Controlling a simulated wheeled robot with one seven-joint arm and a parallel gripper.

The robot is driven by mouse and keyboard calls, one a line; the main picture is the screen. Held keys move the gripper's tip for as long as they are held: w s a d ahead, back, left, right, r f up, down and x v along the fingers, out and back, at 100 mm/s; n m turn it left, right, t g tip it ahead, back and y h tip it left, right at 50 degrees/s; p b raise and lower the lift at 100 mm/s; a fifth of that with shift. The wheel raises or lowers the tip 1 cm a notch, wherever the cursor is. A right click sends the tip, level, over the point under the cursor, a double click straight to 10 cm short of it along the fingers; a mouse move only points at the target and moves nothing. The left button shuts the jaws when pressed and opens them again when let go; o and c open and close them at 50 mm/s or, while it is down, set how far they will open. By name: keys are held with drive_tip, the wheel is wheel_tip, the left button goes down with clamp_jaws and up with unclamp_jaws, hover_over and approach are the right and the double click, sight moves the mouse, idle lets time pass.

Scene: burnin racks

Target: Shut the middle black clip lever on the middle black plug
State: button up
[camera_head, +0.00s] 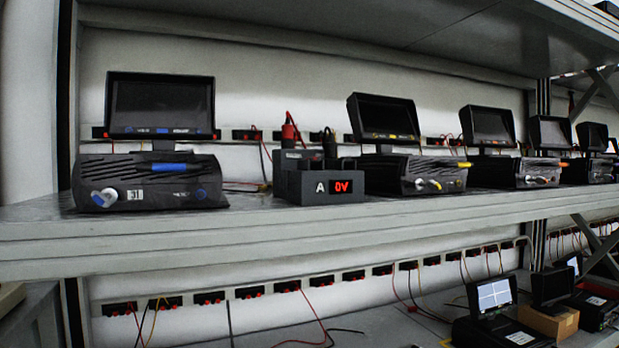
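A black meter box (318,187) with a white "A" and a red "0V" display stands on the upper shelf, left of centre. A red plug (290,132) with a red lead rises from its back left. A black plug-like piece (329,144) stands upright at its back right. Small black sockets line the wall behind, such as one (247,135) left of the red plug. I cannot make out a clip lever or tell whether one is open or shut, nor which plug is the middle one. My gripper is not in view.
Black units with tilted screens stand on the upper shelf (260,224), one on the left (150,182) and several to the right (415,174). Bare shelf shows between the left unit and the meter box. A second shelf hangs above. Below are more sockets, loose wires and devices.

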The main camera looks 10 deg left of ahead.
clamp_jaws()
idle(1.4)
